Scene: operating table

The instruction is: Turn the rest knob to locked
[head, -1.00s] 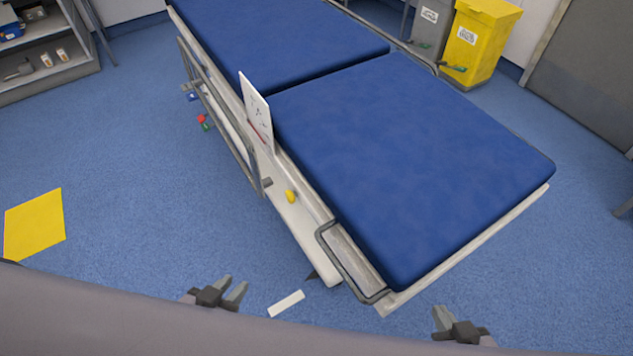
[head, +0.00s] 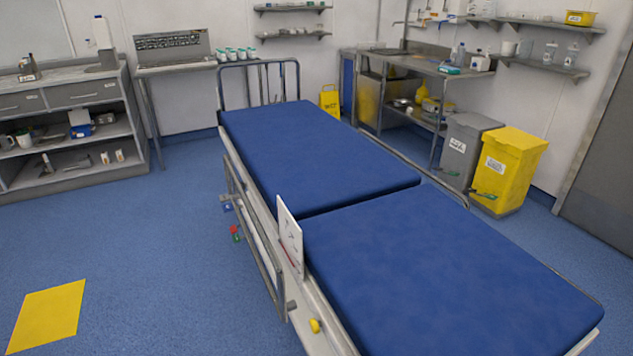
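A small yellow knob (head: 315,326) sits on the pale side rail of the operating table (head: 330,215), near the bottom of the head view. Which way it is turned is too small to tell, and I see no lock marking that I can read. A white card (head: 290,236) with small drawings stands upright on the table's side, just beyond the knob. A red and a green knob (head: 235,234) show lower down, behind the metal side rail (head: 255,240). Neither of my grippers is in view now.
A yellow square (head: 48,316) lies on the blue floor at the left, where the floor is clear. Grey and yellow bins (head: 508,172) stand right of the table. Shelving (head: 75,150) stands at the back left and a steel bench (head: 415,70) at the back right.

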